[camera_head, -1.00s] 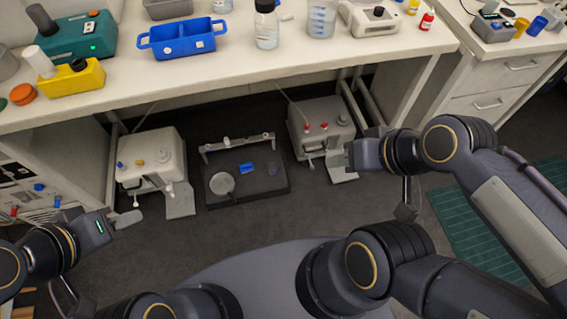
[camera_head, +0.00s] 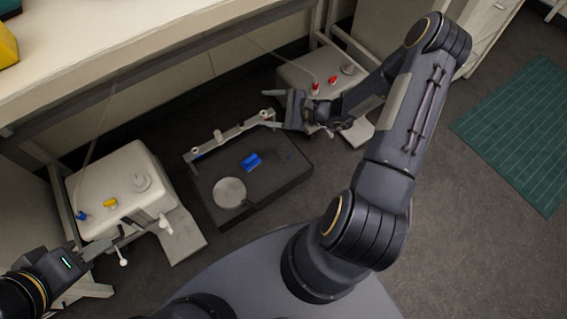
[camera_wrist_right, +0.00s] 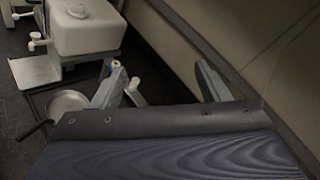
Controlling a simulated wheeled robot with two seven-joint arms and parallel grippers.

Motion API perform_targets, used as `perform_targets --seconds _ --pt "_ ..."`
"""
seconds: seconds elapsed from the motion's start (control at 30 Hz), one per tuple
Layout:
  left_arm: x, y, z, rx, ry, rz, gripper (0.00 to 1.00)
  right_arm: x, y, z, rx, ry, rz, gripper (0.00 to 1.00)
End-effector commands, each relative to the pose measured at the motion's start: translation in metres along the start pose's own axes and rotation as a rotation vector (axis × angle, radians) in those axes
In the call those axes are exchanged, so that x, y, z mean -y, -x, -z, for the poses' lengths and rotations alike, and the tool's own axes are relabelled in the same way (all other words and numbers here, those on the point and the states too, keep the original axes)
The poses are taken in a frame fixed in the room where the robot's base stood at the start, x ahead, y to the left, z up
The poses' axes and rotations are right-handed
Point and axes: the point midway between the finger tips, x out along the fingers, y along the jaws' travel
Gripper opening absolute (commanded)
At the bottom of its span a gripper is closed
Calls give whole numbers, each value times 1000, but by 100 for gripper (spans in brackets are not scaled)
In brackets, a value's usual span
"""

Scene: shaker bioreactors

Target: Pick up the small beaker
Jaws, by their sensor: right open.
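A dark, see-through shape (camera_head: 285,155) stands on the right part of the black platform (camera_head: 225,180) in the head view. It may be the small beaker, but it is too faint to tell. My right gripper (camera_head: 272,110) is open and empty, at the back right of the platform near the end of the grey bar. In the right wrist view its two fingers (camera_wrist_right: 160,88) are spread apart. My left gripper (camera_head: 112,241) is at the lower left, by the front of the left white unit. Its jaw opening is unclear.
A blue object (camera_head: 251,161) and a round pale pan (camera_head: 229,193) sit on the platform. A grey bar (camera_head: 230,134) runs along its back. White units stand left (camera_head: 120,185) and right (camera_head: 318,75). The bench (camera_head: 110,50) overhangs behind.

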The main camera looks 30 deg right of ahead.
Motion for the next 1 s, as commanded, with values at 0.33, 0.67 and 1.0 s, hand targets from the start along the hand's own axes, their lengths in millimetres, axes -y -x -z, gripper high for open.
perform_targets --seconds 0.33,0.67,1.0 --pt "20 -44 -22 0 0 0 36 -120 11 242 -263 -612 524 69" --pt "26 -56 -28 0 0 0 36 -152 6 290 -341 -739 631 69" --pt "38 -83 -42 0 0 0 36 -133 -30 312 -339 -738 628 69"
